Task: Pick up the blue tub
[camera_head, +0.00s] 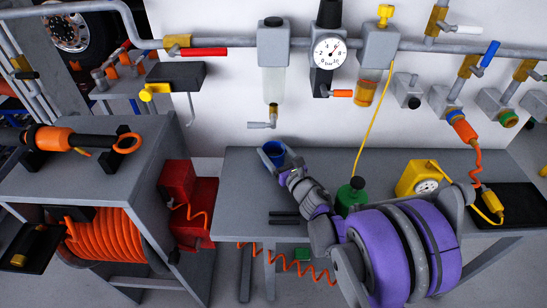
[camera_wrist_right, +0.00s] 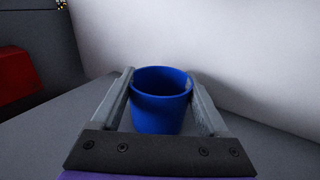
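The blue tub (camera_head: 274,153) is near the back edge of the grey table, at the far end of my purple right arm. In the right wrist view the tub (camera_wrist_right: 160,98) is upright, with its open top showing and its lower part partly hidden by the gripper. My right gripper (camera_head: 285,166) reaches it from the front. In the wrist view its two grey fingers (camera_wrist_right: 161,80) are wide apart, one on each side of the tub, with their tips close to the rim. I cannot tell whether they press on it. My left gripper is not in view.
A green bottle (camera_head: 351,195) and a yellow gauge box (camera_head: 422,179) stand right of the tub, beside my arm. A red box (camera_head: 178,182) is to the left. Pipes with a pressure gauge (camera_head: 328,52) hang on the wall above. Bare table (camera_head: 238,182) shows left of the tub.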

